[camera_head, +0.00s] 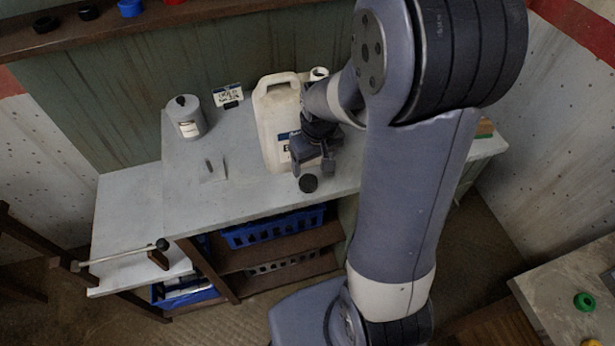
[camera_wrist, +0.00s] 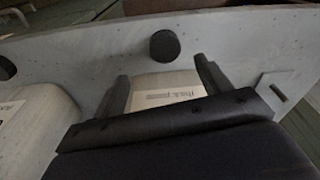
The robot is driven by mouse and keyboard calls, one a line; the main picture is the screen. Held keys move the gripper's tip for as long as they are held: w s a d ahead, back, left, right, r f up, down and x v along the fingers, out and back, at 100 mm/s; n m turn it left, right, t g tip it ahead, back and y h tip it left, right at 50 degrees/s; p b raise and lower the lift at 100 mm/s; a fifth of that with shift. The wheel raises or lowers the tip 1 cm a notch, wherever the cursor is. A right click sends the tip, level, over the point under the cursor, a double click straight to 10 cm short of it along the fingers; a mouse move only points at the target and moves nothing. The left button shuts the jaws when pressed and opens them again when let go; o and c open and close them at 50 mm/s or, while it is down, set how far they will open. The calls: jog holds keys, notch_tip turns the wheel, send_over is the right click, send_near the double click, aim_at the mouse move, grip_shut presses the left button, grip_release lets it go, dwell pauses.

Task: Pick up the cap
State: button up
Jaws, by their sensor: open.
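A small black round cap (camera_head: 308,183) lies on the pale worktop (camera_head: 255,195) near its front edge. My gripper (camera_head: 314,168) is just above and behind it, beside the white jug. In the wrist view the cap (camera_wrist: 164,45) lies beyond and between the two fingertips of my gripper (camera_wrist: 162,68). The fingers are open and apart from the cap. A pale surface with printed text (camera_wrist: 168,88) shows between the fingers; I cannot tell what it belongs to.
A white jug (camera_head: 275,120) stands close beside my gripper and shows at left in the wrist view (camera_wrist: 38,120). A grey canister (camera_head: 186,118), a small sign (camera_head: 228,96) and a small grey bracket (camera_head: 212,170) stand further left. The worktop front is mostly clear.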

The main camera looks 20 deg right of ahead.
aim_at(308, 181)
jog(key=shift+w+f, duration=0.15)
jog(key=shift+f, duration=0.8)
jog(key=shift+a+f, duration=0.2)
jog(key=shift+f, duration=0.5)
jog(key=shift+w+a+f+p, duration=0.15)
jog(key=shift+f+p, duration=0.15)
jog(key=shift+f, duration=0.7)
jog(key=shift+w+a+f+p, duration=0.15)
jog(key=shift+f+p, duration=0.15)
jog(key=shift+f, duration=0.7)
jog(key=shift+s, duration=0.1)
jog(key=c, duration=1)
